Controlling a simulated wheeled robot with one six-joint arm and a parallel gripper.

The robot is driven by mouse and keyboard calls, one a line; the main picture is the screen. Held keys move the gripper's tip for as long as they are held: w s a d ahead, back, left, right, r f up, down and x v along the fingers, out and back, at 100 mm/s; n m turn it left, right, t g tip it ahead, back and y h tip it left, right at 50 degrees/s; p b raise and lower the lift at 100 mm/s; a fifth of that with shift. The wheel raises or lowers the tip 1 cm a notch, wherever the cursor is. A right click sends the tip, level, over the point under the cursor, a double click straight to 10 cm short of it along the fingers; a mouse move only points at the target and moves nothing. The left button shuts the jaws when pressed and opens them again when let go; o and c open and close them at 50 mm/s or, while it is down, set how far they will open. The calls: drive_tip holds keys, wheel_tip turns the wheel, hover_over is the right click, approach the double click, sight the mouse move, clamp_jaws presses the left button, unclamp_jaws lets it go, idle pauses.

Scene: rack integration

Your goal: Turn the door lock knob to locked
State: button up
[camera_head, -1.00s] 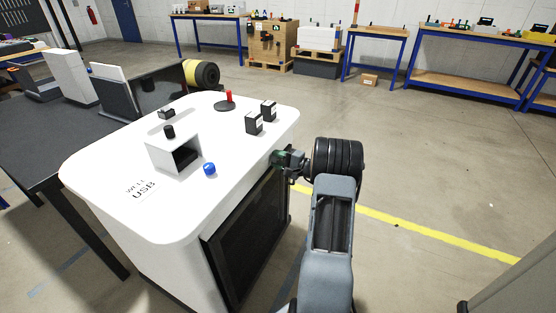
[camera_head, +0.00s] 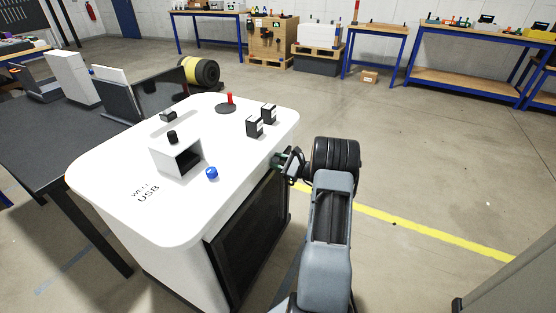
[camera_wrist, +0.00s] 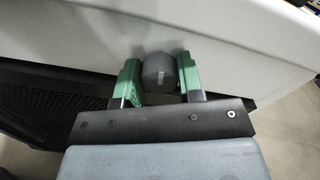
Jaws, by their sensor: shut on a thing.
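The door lock knob (camera_wrist: 158,74) is a round grey knob with a short pale mark on its face. It sits on the front of the white cabinet (camera_head: 110,178), near its top edge. My gripper (camera_wrist: 159,65) has its green fingers on either side of the knob and is shut on it. In the wrist view the fingers look tilted relative to the cabinet edge. In the head view my gripper (camera_head: 284,161) is at the cabinet's upper right front edge, and the knob cannot be made out there. The dark door (camera_head: 248,238) appears closed below.
A dark table (camera_head: 40,150) adjoins on the left. The floor to the right is clear.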

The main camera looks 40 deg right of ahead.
drive_tip(key=shift+m+p, duration=0.4)
drive_tip(key=shift+m, duration=0.6)
drive_tip(key=o, duration=0.7)
drive_tip(key=shift+c, duration=0.2)
drive_tip(key=v, duration=1.3)
drive_tip(key=shift+s+d+p, duration=0.2)
drive_tip(key=shift+s+p, duration=0.1)
drive_tip(key=shift+s, duration=0.05)
